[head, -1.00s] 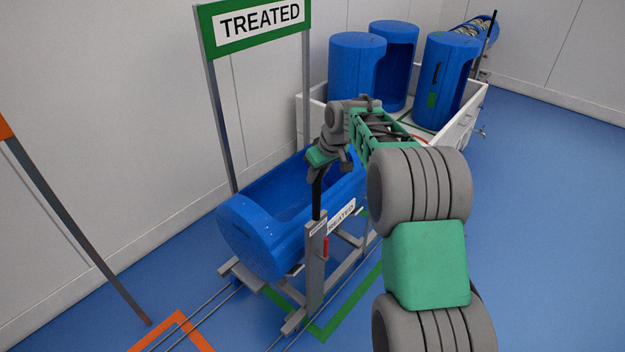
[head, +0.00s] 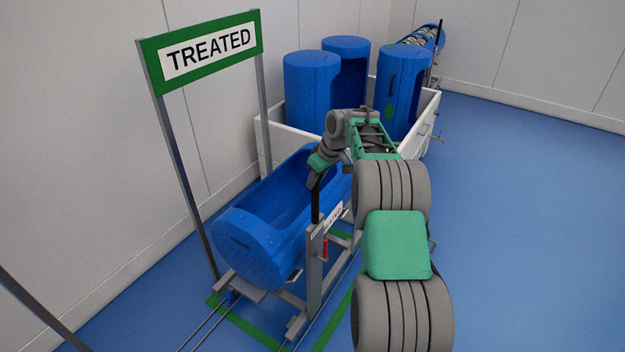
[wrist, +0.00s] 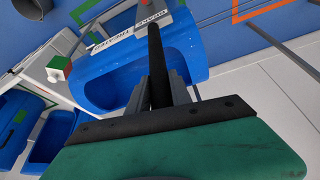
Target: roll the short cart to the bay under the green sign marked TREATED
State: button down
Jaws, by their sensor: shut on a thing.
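The short cart (head: 314,270) is a grey frame on floor rails, carrying a blue tub (head: 262,245) lying on its side with its opening up. It stands beside the green sign marked TREATED (head: 209,50), within or over the green floor outline (head: 250,331); its far end is hidden. My gripper (head: 319,172) is shut on the cart's upright black handle (head: 316,205). In the wrist view the grey fingers of my gripper (wrist: 160,88) close around the black handle (wrist: 156,55), with the blue tub behind.
A white-walled carrier (head: 272,148) with several upright blue tubs (head: 312,85) stands just beyond the cart. Another blue tub with contents (head: 425,38) and a black post stands at the far back. The wall runs close on the left. Blue floor (head: 530,220) is open on the right.

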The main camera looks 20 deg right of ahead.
jog(key=shift+w+r, duration=0.1)
jog(key=shift+r, duration=0.05)
jog(key=c, duration=1.4)
grip_release()
jog(key=shift+w, duration=0.1)
jog(key=shift+o, duration=1.2)
jog(key=shift+d, duration=0.15)
jog(key=v, duration=0.7)
jog(key=shift+s+r+b, duration=0.25)
jog(key=shift+b, duration=0.2)
